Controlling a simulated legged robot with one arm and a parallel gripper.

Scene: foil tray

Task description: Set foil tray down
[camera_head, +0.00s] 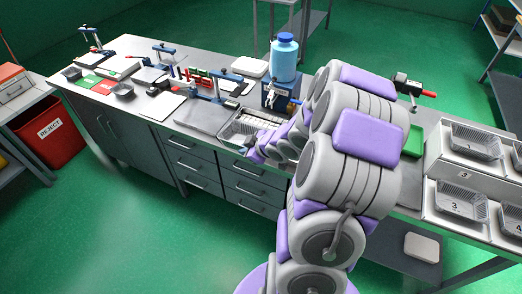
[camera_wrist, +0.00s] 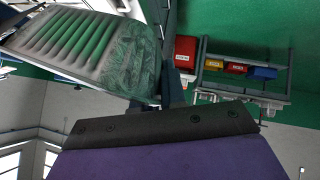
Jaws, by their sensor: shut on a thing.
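My gripper (camera_head: 250,149) reaches down-left to the front edge of the bench in the head view, its fingers small and partly hidden by my arm. In the wrist view my gripper (camera_wrist: 175,96) is shut on a silvery foil tray (camera_wrist: 70,45), which extends to the upper left with its ribbed face showing and a green sheen. The tray is tilted in that picture. In the head view a shallow metallic tray (camera_head: 236,131) lies just beyond my fingers at the bench edge; I cannot tell whether it is the held one.
The long bench (camera_head: 215,137) carries clamps, boards and a blue bottle (camera_head: 285,58) behind my gripper. More trays (camera_head: 468,141) sit in numbered places at the right. A green tray (camera_head: 413,141) lies behind my arm. A red reject bin (camera_head: 48,133) stands at the left.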

